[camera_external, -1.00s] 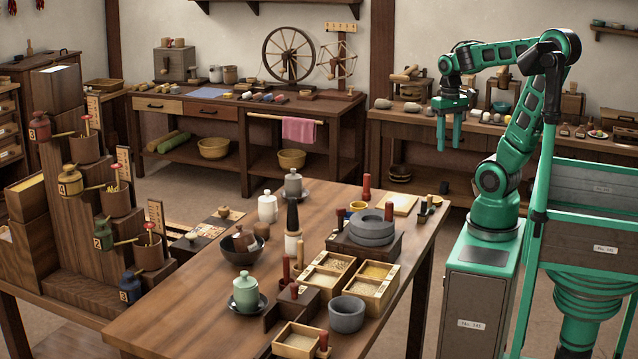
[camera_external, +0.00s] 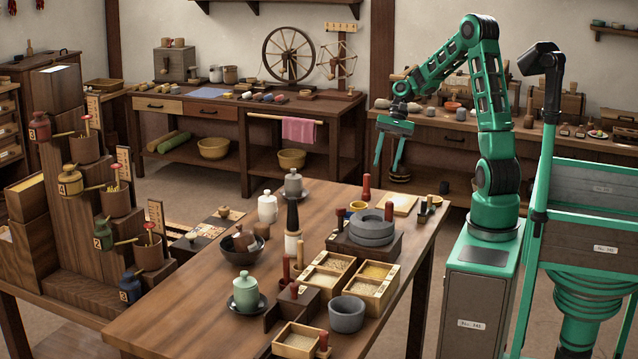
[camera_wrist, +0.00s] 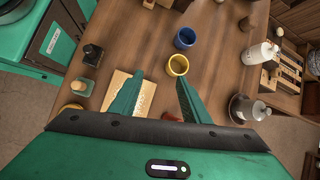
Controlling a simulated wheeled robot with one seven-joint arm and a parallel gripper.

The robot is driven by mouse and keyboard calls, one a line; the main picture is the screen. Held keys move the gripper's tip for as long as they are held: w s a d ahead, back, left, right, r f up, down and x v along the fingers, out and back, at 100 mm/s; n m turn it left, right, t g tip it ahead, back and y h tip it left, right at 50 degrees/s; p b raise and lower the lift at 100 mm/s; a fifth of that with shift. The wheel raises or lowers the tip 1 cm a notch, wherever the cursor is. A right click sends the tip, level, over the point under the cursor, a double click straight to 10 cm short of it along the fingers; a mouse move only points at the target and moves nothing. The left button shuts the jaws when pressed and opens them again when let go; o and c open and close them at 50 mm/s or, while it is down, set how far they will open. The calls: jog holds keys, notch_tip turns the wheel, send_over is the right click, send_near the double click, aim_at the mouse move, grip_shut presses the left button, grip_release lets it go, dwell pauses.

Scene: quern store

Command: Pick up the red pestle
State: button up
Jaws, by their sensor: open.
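A slim red pestle-like piece (camera_external: 366,188) stands upright on the near table, just behind the yellow cup (camera_external: 357,207). My gripper (camera_external: 388,167) is open and empty, with its fingers pointing down, and appears above and to the right of the red piece, apart from it. In the wrist view, a small reddish patch (camera_wrist: 172,116) shows between the open fingers (camera_wrist: 157,88), mostly hidden by my gripper's body; it looks like the same piece. The yellow cup (camera_wrist: 178,66) lies beyond the fingertips. Other red-topped pieces stand nearer the front of the table, including one by the grain boxes (camera_external: 286,270).
A grey quern (camera_external: 371,230) stands in front of the yellow cup. A flat pale board (camera_external: 402,204) lies to the right. In the wrist view are a blue cup (camera_wrist: 185,38), a dark bottle (camera_wrist: 92,55) and a grey lidded jar (camera_wrist: 248,112).

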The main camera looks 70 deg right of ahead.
jog(key=w+d+r+m+t+y, duration=0.6)
jog(key=d+r+m+t+y, duration=0.25)
jog(key=d+r, duration=0.2)
send_near(367, 187)
jog(key=w, duration=0.1)
jog(key=w+a+r, duration=0.1)
jog(key=shift+w+a+y, duration=0.25)
jog(key=shift+w, duration=0.05)
jog(key=shift+w+a+f, duration=0.1)
jog(key=shift+a, duration=0.15)
jog(key=x, duration=1)
jog(key=shift+a, duration=0.1)
grip_shut()
